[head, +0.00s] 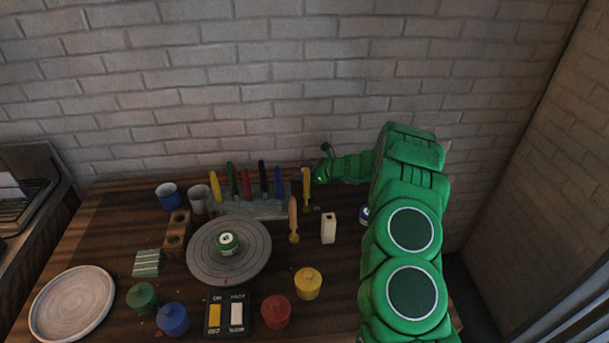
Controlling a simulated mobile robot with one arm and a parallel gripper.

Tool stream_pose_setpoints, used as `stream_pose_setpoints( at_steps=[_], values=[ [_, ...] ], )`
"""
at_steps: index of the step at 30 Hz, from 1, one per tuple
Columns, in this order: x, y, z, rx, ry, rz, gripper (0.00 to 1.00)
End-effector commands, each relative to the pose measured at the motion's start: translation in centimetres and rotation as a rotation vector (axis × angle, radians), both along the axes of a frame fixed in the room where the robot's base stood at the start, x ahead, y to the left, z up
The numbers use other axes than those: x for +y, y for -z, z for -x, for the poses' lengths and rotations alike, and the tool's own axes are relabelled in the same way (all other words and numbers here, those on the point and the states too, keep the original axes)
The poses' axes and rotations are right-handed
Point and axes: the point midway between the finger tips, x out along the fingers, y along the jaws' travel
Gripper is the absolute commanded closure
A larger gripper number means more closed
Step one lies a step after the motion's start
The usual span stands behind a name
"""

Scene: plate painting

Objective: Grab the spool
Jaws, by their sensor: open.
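A small green and white round piece (227,241), which looks like a spool, sits near the middle of the grey turntable (256,268). A similar blue and white piece (363,214) shows at the right, mostly hidden behind my arm; I cannot tell for sure which one is the spool. My gripper (321,165) is at the back of the table, near the wall and beside a standing yellow-handled tool (306,188). It is open, seems empty, and is apart from both pieces.
A rack (255,209) of several coloured tools stands behind the turntable. A wooden brush (293,220) and white block (328,228) stand to its right. Coloured pots, including a yellow one (307,283), and a switch box (226,315) are in front. A plate (72,304) lies left.

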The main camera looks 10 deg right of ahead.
Motion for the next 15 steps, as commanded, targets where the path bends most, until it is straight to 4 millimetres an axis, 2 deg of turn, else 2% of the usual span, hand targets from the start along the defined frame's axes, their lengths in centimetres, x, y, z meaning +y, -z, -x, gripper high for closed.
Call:
stream_pose_setpoints(
  at_steps=[4,13,15],
  values=[
    [1.13,0.73,-0.56,0.003,-0.001,0.000,0.42],
    [1.33,0.78,-0.71,0.002,0.000,0.000,0.42],
    [1.32,0.78,-0.71,0.002,0.000,0.000,0.53]
  ],
)
